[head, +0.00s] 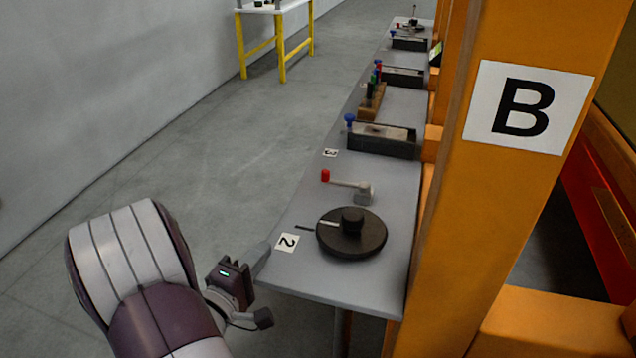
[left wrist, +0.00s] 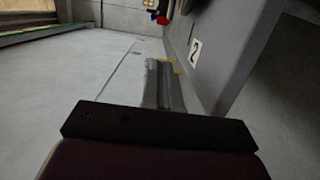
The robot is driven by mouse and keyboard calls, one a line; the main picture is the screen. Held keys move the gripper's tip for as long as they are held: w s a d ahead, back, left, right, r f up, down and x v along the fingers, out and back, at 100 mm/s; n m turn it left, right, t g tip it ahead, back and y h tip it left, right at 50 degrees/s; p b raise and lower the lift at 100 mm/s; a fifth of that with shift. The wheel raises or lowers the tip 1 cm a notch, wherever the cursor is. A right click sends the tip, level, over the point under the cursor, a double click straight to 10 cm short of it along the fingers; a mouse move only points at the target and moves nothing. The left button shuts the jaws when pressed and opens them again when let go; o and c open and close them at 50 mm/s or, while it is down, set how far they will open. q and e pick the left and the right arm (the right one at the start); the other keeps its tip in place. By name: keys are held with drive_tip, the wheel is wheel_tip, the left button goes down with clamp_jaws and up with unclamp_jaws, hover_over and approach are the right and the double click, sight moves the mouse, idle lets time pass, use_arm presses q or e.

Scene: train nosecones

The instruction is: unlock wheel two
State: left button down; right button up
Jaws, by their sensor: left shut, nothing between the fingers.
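Wheel two is a black round disc (head: 351,233) with a raised hub and a pale line on it, lying flat on the grey shelf (head: 318,283) beside a label "2" (head: 287,242). A grey crank lever (head: 352,187) with a red knob (head: 325,175) stands just behind the wheel. My left gripper (head: 262,262) is shut and empty, just left of the shelf's near edge and apart from the wheel. In the left wrist view its closed fingers (left wrist: 163,84) point along the shelf side, with the label "2" (left wrist: 195,50) to their right. My right gripper is not in view.
An orange post (head: 490,220) with a "B" sign (head: 527,107) stands right of the shelf. Farther along the shelf are a label "3" (head: 330,153), a dark box with a blue knob (head: 382,139) and other fixtures. The floor at left is clear up to a yellow-legged table (head: 281,45).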

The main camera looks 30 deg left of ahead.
sight(323, 176)
use_arm(q)
drive_tip(key=w, duration=0.8)
drive_tip(key=w+a+b, duration=0.1)
drive_tip(key=w, duration=0.7)
drive_tip(key=w+a, duration=0.1)
drive_tip(key=w, duration=0.7)
drive_tip(key=shift+w+f+b, duration=0.2)
drive_tip(key=shift+b, duration=0.1)
